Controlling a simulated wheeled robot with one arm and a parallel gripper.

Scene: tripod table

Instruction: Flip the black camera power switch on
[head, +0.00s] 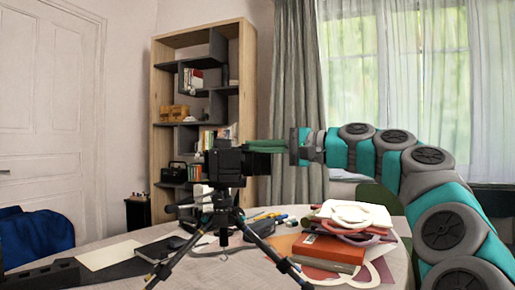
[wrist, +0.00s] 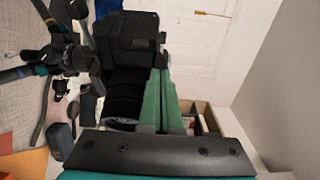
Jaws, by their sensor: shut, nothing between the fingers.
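The black camera (head: 226,163) sits on a black tripod (head: 222,215) on the table. It also shows at the top of the wrist view (wrist: 122,38), turned sideways, with its dark round lens below the body. My gripper (head: 250,147) reaches in from the right, and its green fingers are together and empty. Its fingertips are at the upper right of the camera in the head view. In the wrist view the fingertips (wrist: 159,68) overlap the camera's edge; I cannot tell whether they touch it. The power switch cannot be made out in either view.
A stack of books (head: 330,250) with pale and red items on top stands right of the tripod. Pens, a notebook (head: 160,248) and other small items lie around the tripod legs. A shelf (head: 247,90) stands behind, and a blue chair (head: 35,235) is at left.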

